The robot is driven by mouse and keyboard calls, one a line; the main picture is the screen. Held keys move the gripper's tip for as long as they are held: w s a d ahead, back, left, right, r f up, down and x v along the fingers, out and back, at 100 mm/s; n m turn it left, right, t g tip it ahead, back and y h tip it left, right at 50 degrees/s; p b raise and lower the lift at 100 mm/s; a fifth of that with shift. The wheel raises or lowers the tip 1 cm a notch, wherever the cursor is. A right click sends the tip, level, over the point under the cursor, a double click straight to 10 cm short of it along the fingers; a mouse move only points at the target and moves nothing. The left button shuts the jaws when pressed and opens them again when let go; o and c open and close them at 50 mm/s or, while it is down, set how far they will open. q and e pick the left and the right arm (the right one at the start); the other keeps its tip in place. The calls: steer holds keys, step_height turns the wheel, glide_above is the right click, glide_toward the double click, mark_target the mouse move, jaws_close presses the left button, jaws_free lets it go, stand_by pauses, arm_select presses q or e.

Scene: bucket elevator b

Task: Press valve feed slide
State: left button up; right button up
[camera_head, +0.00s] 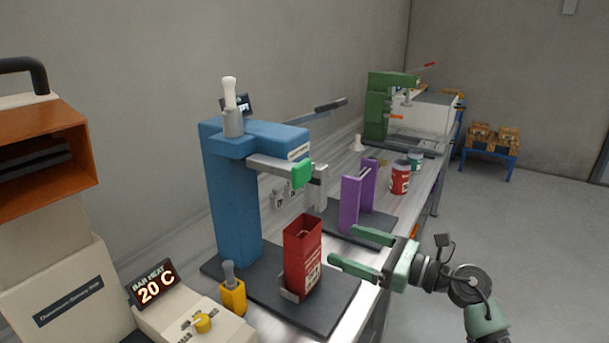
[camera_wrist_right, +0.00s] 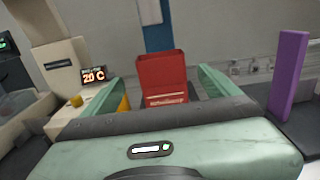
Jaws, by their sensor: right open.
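The blue press machine (camera_head: 230,190) stands on a dark base plate on the bench. A grey slide-like bar with a green end block (camera_head: 303,174) sticks out to the right from its head; I take this to be the valve feed slide. A red open-topped bag (camera_head: 303,256) stands upright below it on the plate. My right gripper (camera_head: 342,246) is open and empty, to the right of the bag, pointing left. In the right wrist view the red bag (camera_wrist_right: 163,75) shows between and beyond the spread fingers. My left gripper is not in view.
A yellow valve with a grey handle (camera_head: 232,292) and a "20 C" heat display (camera_head: 154,285) are at front left. Purple uprights (camera_head: 350,204) stand behind my right gripper. Red jar (camera_head: 400,179) and green machine (camera_head: 378,115) are farther back.

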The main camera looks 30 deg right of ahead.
jaws_close()
stand_by(1.5)
